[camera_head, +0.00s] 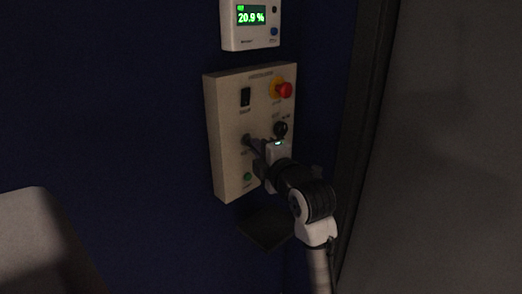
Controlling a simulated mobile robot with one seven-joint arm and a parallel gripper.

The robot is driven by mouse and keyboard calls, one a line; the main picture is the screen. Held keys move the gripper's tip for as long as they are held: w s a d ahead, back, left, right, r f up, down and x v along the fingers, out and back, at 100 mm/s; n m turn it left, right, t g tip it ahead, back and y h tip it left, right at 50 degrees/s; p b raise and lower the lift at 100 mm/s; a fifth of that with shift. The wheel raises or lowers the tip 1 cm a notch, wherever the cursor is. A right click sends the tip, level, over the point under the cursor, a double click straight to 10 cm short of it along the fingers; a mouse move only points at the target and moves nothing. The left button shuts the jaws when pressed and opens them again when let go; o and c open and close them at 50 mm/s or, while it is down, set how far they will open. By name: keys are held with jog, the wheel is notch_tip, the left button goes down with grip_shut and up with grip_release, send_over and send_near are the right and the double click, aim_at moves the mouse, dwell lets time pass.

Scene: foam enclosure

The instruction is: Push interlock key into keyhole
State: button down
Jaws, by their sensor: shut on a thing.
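A pale control panel (227,125) is mounted on the dark blue wall in the middle of the view. My gripper (258,150) reaches in from the lower right, at the panel's lower half. It is shut on the interlock key (251,143), a small dark shape that points left toward the panel. A dark round keyhole (245,139) shows on the panel at the key's tip. The key's tip and the keyhole overlap in this view, so I cannot tell whether the key is inside it or just in front. My gripper hides part of the panel's lower right.
The panel also carries a black rocker switch (245,96), a red emergency button (284,90), a black knob (281,129) and a green button (247,177). A meter (250,24) reading 20.9 % hangs above. A dark shelf (264,230) sits below.

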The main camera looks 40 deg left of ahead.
jog(key=shift+a, duration=0.35)
jog(key=c, duration=1.5)
grip_release()
jog(key=b+v, duration=0.3)
jog(key=v, duration=1)
jog(key=shift+s+d+f+b, duration=0.1)
jog(key=shift+d+b, duration=0.25)
jog(key=shift+d, duration=0.05)
